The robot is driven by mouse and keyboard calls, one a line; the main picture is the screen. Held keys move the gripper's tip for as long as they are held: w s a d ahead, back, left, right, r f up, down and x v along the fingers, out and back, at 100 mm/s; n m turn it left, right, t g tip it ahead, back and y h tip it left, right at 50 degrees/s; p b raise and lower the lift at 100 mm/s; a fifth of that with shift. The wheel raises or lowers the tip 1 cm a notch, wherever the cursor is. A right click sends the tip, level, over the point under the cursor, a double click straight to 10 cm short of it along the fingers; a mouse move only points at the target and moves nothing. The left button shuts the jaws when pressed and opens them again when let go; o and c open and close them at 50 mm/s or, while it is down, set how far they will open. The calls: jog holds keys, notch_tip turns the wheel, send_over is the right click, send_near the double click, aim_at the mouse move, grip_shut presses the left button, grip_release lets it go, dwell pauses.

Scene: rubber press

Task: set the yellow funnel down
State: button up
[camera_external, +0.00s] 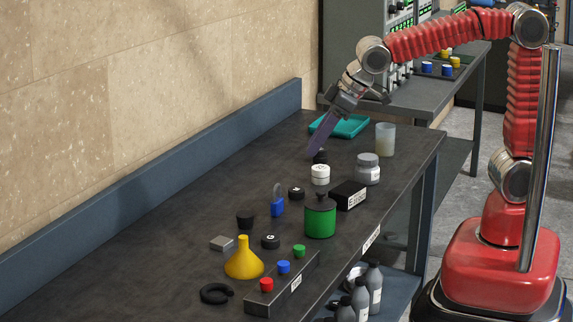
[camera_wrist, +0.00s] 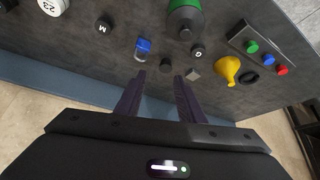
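The yellow funnel (camera_external: 243,263) stands on the dark table near its front, wide mouth down and spout up. It also shows in the wrist view (camera_wrist: 227,68), right of my fingers. My gripper (camera_external: 311,150) is over the far part of the table, well away from the funnel. In the wrist view my two dark fingers (camera_wrist: 158,76) are spread apart with nothing between them, so the gripper is open and empty.
Near the funnel are a black open ring (camera_external: 215,294), a grey block (camera_external: 222,243), a black knob (camera_external: 270,241) and a box with red, blue and green buttons (camera_external: 283,285). A green-bodied bottle (camera_external: 320,219) and blue padlock (camera_external: 277,208) stand farther back. The table's left strip is clear.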

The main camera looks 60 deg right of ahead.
jog(key=s+d+f+m+h, duration=0.1)
jog(key=s+d+m, duration=0.1)
jog(key=s+d, duration=0.7)
jog(key=s+d+f+m+h, duration=0.1)
jog(key=s+d+m, duration=0.1)
jog(key=s+d, duration=0.8)
jog(key=d, duration=0.3)
jog(key=shift+s+f, duration=0.25)
